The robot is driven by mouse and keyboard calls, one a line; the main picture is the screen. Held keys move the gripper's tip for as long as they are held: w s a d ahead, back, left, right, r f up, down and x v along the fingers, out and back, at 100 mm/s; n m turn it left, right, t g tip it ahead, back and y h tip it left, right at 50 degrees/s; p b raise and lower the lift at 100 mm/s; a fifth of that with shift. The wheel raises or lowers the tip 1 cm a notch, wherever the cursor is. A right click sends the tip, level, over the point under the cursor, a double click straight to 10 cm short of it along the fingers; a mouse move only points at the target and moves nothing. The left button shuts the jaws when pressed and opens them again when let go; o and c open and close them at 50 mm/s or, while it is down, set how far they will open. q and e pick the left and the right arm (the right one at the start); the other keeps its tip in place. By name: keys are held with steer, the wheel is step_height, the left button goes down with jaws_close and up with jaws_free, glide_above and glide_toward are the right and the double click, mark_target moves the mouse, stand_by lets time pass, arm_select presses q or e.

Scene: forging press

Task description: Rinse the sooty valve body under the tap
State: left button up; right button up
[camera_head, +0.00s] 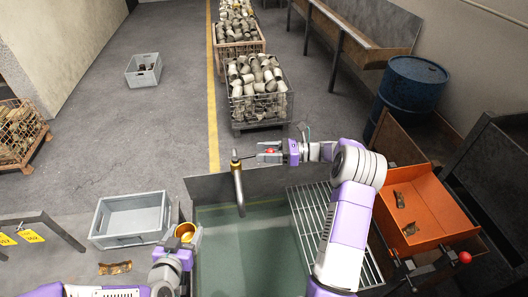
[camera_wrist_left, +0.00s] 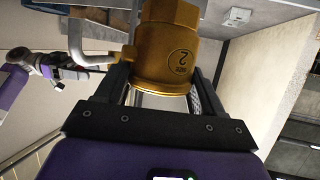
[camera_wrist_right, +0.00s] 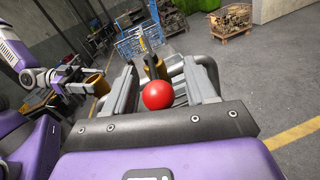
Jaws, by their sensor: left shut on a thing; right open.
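The valve body (camera_head: 186,232) is brass-coloured and is held by my left gripper (camera_head: 178,246), left of the tap. In the left wrist view the valve body (camera_wrist_left: 168,50) fills the space between the fingers and shows a raised 2; I see no clear soot on this side. The tap (camera_head: 238,187) stands over the sink (camera_head: 245,238), and I see no water stream from it. My right gripper (camera_head: 268,154) is open at the tap's lever. In the right wrist view its red knob (camera_wrist_right: 158,95) lies between the open fingers (camera_wrist_right: 160,85).
An empty grey bin (camera_head: 130,219) stands left of the sink. A wire rack (camera_head: 310,215) lies at the sink's right. An orange tray (camera_head: 428,215) with two brown pieces is further right, near a red-knobbed lever (camera_head: 463,257). A small brown piece (camera_head: 115,268) lies at the front left.

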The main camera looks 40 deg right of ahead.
arm_select(q)
step_height(320, 180, down, 2)
steer(key=shift+f+b, duration=0.1)
steer(key=shift+b, duration=0.95)
arm_select(e)
steer(key=v, duration=1.1)
steer(key=shift+s+d, duration=0.15)
steer(key=shift+d, duration=0.15)
